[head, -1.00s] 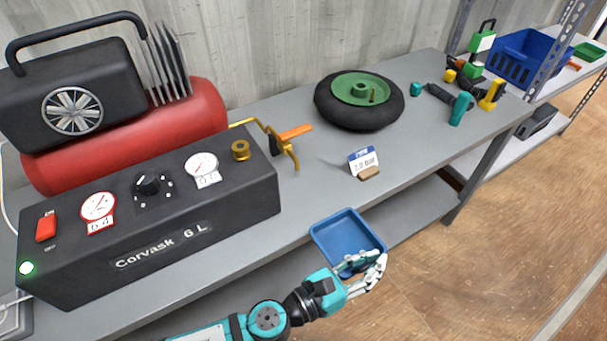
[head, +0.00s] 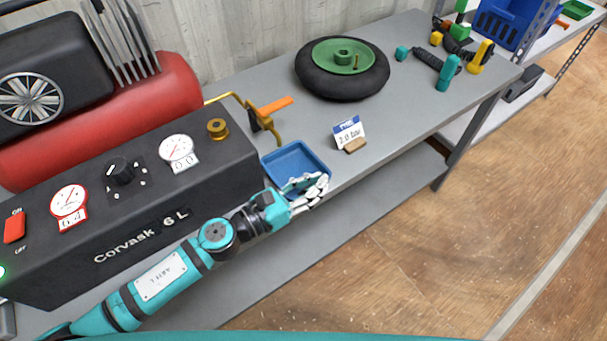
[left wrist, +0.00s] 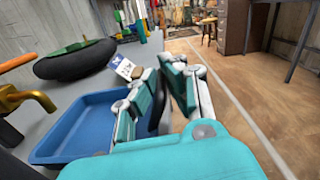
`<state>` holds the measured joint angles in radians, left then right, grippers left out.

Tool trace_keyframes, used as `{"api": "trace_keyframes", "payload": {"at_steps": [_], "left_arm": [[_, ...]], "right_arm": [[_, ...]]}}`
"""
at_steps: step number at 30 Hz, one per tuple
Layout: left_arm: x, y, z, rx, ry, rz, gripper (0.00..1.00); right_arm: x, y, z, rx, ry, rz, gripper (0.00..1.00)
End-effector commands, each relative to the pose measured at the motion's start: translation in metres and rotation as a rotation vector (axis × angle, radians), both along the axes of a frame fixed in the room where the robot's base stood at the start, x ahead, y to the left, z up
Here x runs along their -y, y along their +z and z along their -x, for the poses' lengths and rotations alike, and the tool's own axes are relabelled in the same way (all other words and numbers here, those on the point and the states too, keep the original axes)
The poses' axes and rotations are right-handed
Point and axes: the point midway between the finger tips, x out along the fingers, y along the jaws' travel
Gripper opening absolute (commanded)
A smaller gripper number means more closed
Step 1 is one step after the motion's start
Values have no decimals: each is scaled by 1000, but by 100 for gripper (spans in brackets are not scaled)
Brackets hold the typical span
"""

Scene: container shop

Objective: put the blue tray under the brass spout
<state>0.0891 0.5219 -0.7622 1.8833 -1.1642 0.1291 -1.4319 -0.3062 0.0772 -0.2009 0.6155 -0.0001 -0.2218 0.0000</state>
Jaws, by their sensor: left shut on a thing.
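The blue tray (head: 297,157) is at the front edge of the grey bench, beside the right end of the black compressor. My left gripper (head: 314,187) is shut on its near right rim; in the left wrist view the fingers (left wrist: 168,72) are at the right side of the tray (left wrist: 75,128). The brass spout (head: 277,133) with an orange lever (head: 274,106) comes out from behind the compressor and bends down. Its tip shows near the tray's far left edge; the left wrist view also shows the spout (left wrist: 28,97). I cannot tell the exact gap. My right gripper is not in view.
The compressor (head: 130,200) stands close left of the tray. A small sign (head: 348,132) stands on the bench right of the tray. A black wheel with a green hub (head: 343,70) lies behind. Tools (head: 446,72) lie farther right. The bench front right of the sign is clear.

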Motion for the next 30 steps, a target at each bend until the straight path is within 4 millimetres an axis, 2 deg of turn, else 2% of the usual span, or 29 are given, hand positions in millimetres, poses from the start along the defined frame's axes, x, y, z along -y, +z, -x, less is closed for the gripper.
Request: {"api": "trace_keyframes", "payload": {"at_steps": [3, 6, 9, 17, 18, 23, 30], "left_arm": [[-14, 0, -20, 4, 4, -2, 0], [-24, 0, -33, 3, 4, -1, 0], [-22, -14, -31, -1, 2, 2, 0], [-22, -14, -31, 2, 1, 0, 0], [-22, -15, -31, 1, 2, 0, 8], [-22, -15, -30, 1, 2, 0, 29], [-22, -14, -30, 1, 1, 0, 30]], "right_arm": [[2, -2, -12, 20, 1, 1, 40], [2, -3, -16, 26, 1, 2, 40], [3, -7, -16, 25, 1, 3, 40], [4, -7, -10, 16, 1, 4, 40], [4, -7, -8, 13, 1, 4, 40], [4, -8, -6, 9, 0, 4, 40], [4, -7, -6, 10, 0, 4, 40]]}}
